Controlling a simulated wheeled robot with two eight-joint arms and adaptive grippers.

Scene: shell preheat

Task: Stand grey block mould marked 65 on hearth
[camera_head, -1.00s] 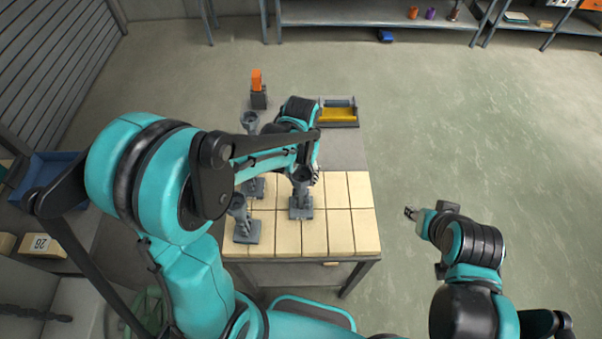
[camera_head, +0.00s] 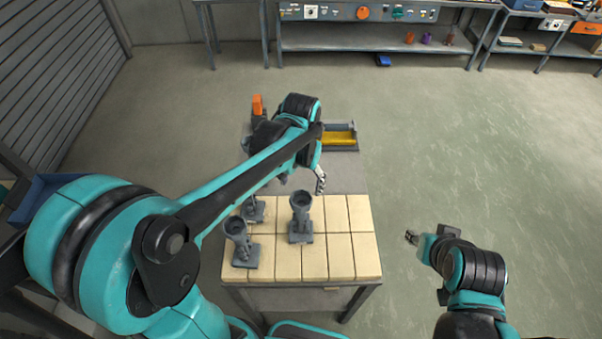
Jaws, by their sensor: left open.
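Behind the tiles is a grey surface with a yellow-and-grey tray (camera_head: 340,138) and an orange-topped item (camera_head: 257,106), partly hidden by my arm. The right half of the tiles is clear. Shelving (camera_head: 360,40) lines the back wall. The floor to the right is open.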

